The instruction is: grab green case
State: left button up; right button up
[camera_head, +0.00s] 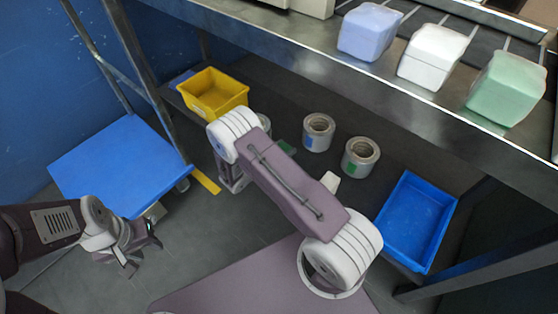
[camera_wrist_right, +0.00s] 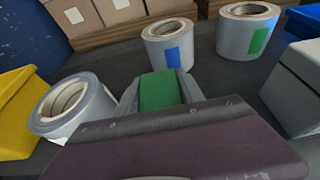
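A pale green case (camera_head: 507,88) stands on the metal upper bench at the far right. No gripper is near it. A smaller darker green block (camera_wrist_right: 160,90) shows low on the lower shelf in the right wrist view, and a bit of green (camera_head: 287,147) shows beside my right arm in the head view. My right gripper (camera_wrist_right: 160,98) has grey parts on both sides of that block. I cannot tell whether it grips it, as my wrist hides the lower part. My left gripper (camera_head: 140,246) is low at the left, open and empty.
A lilac case (camera_head: 369,31) and a white case (camera_head: 432,56) stand beside the green case. Tape rolls (camera_head: 318,132) (camera_head: 360,157), a yellow bin (camera_head: 214,93) and a blue tray (camera_head: 416,221) are on the lower shelf. A blue platform (camera_head: 118,165) is at left.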

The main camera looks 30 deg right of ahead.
grip_shut()
jog(key=shift+r+p, duration=0.5)
jog(key=r+p, duration=0.2)
jog(key=r, duration=0.1)
jog(key=r+p, duration=0.1)
jog(key=shift+s+d+r+p, duration=0.25)
jog(key=shift+s+p, duration=0.1)
jog(key=shift+p, duration=0.05)
jog(key=s+d+r+p, duration=0.5)
jog(key=s+d, duration=0.1)
jog(key=s, duration=0.2)
jog(key=shift+s+d+r+p, duration=0.2)
jog(key=shift+s+p, duration=0.1)
jog(key=shift+s, duration=0.1)
